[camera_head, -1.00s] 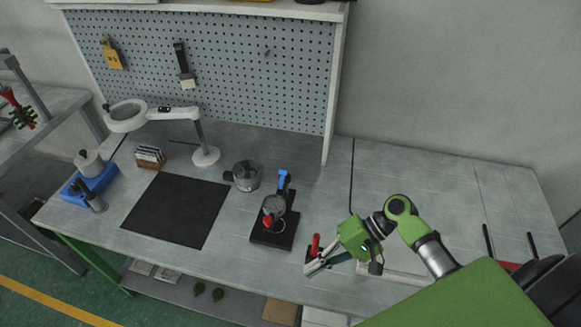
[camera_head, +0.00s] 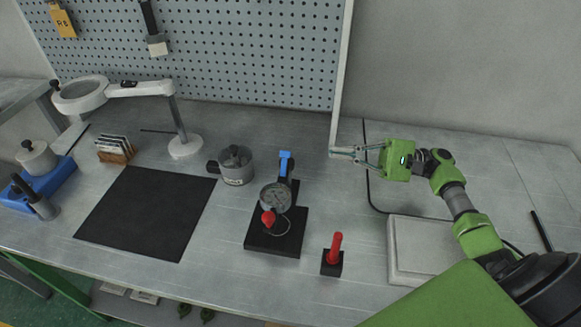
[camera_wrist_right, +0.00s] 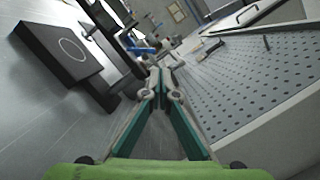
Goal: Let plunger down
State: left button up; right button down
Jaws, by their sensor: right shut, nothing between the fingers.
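A dial gauge (camera_head: 276,198) stands on a black base (camera_head: 290,243) right of the dark mat. It has a blue part (camera_head: 285,165) at its top and a red piece (camera_head: 268,218) at its lower left. The gauge's plunger is too small to make out. My right gripper (camera_head: 338,152) is shut and empty, above the bench behind and to the right of the gauge, apart from it. My left gripper is not in view.
A red-handled piece (camera_head: 335,248) stands on a small black block. A grey pot (camera_head: 237,172), a magnifier lamp (camera_head: 186,148) and the dark mat (camera_head: 135,225) are to the left. A pale block (camera_head: 403,270) lies at right. The pegboard (camera_head: 240,60) rises behind.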

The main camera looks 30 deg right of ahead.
aim_at(284, 163)
pick_arm(q)
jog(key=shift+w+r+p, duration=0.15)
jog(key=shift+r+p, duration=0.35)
jog(key=shift+p, duration=0.65)
pick_arm(e)
jog(key=f+x, duration=0.1)
jog(key=x, duration=0.9)
jog(key=shift+w+f, duration=0.35)
jog(key=shift+f, duration=0.15)
